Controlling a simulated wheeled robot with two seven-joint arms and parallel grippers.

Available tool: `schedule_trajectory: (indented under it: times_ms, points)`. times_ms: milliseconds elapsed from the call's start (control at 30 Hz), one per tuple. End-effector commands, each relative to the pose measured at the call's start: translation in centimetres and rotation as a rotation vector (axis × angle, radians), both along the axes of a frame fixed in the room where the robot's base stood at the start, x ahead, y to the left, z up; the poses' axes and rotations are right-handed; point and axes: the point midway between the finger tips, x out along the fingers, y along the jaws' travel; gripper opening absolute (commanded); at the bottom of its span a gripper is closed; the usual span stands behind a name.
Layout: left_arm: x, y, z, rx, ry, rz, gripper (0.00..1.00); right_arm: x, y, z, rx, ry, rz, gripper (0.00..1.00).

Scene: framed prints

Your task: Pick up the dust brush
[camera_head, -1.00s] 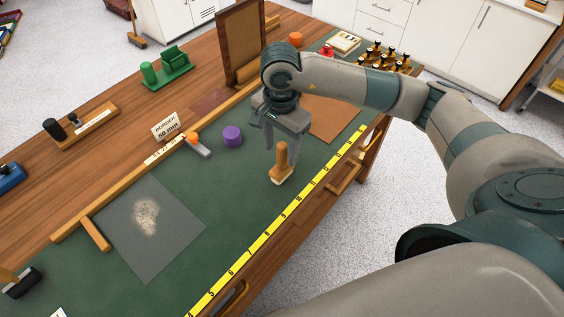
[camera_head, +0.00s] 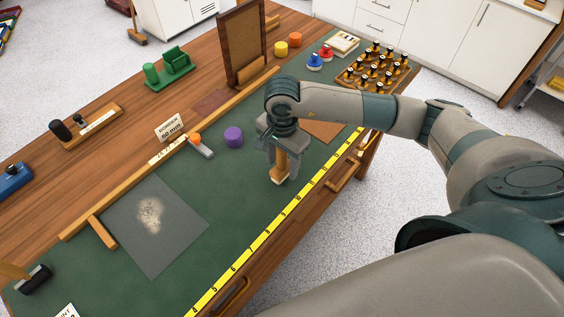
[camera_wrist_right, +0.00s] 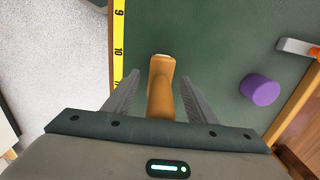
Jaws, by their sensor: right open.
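The dust brush (camera_head: 280,166) stands upright on the green mat, its tan wooden handle up and its pale bristle end down. My right gripper (camera_head: 283,160) is lowered over it from above, with its fingers on either side of the handle. In the right wrist view the brush handle (camera_wrist_right: 161,88) lies between the two open fingers of my right gripper (camera_wrist_right: 158,98), with a gap on both sides. The bristles are mostly hidden in the wrist view. My left gripper is not in view.
A purple cylinder (camera_head: 233,137) and an orange-handled scraper (camera_head: 201,146) are left of the brush. A grey sheet with a dusty patch (camera_head: 152,240) lies at the front left. A yellow ruler (camera_head: 262,236) runs along the table edge. A rack of several bottles (camera_head: 375,68) stands behind.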

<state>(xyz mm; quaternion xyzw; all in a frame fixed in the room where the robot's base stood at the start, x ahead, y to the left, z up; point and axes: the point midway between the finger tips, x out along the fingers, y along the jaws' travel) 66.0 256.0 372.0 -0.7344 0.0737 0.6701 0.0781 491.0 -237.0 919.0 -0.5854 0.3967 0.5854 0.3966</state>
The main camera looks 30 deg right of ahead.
Motion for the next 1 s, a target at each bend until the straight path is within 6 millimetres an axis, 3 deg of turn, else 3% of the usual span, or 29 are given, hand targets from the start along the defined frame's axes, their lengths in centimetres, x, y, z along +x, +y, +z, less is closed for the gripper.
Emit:
schedule_trajectory:
  times_ms: [567, 767, 1000]
  points:
    - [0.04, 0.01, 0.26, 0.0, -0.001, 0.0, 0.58, 0.01, 0.02, -0.71, 0.0, -0.001, 0.001, 0.52]
    - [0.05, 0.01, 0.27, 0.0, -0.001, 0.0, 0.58, 0.01, 0.02, -0.7, 0.0, -0.001, 0.001, 0.07]
    - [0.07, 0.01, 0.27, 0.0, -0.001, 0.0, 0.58, 0.04, 0.01, -0.67, 0.0, -0.001, 0.001, 0.07]
